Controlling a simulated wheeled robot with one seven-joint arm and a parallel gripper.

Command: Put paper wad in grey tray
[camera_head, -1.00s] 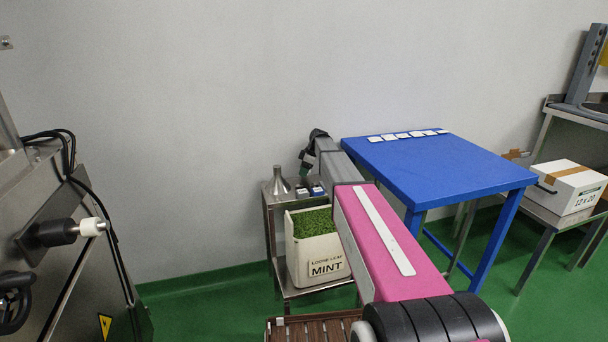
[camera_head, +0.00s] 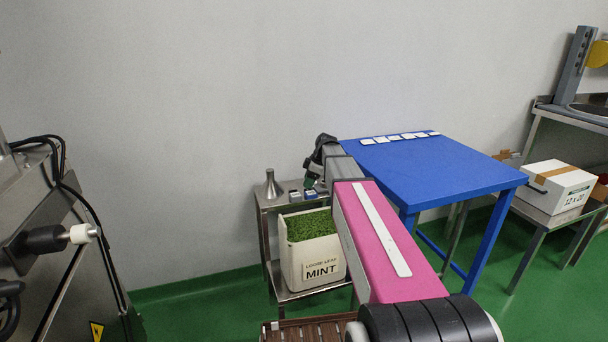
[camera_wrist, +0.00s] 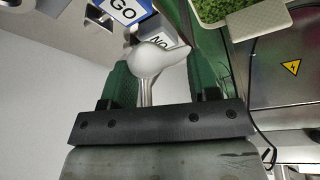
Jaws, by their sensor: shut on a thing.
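My gripper (camera_head: 311,182) hangs over the top of the steel stand, at its right side. In the wrist view its green fingers (camera_wrist: 165,75) close around a smooth pale-grey thing (camera_wrist: 152,60) with a pointed side and a thin stem. I cannot tell whether this is the paper wad; no other wad is seen. Beyond it are a blue-and-white GO label (camera_wrist: 125,10) and a partly hidden NO label (camera_wrist: 163,42). Two small boxes, one white (camera_head: 295,195) and one blue (camera_head: 310,194), sit below my gripper. I cannot make out a grey tray for certain.
A steel funnel-shaped thing (camera_head: 271,186) stands left of the boxes. A MINT bin (camera_head: 318,263) sits lower on the stand. The blue table (camera_head: 430,170) is to the right, with several white squares along its back edge. A machine (camera_head: 60,240) is at left.

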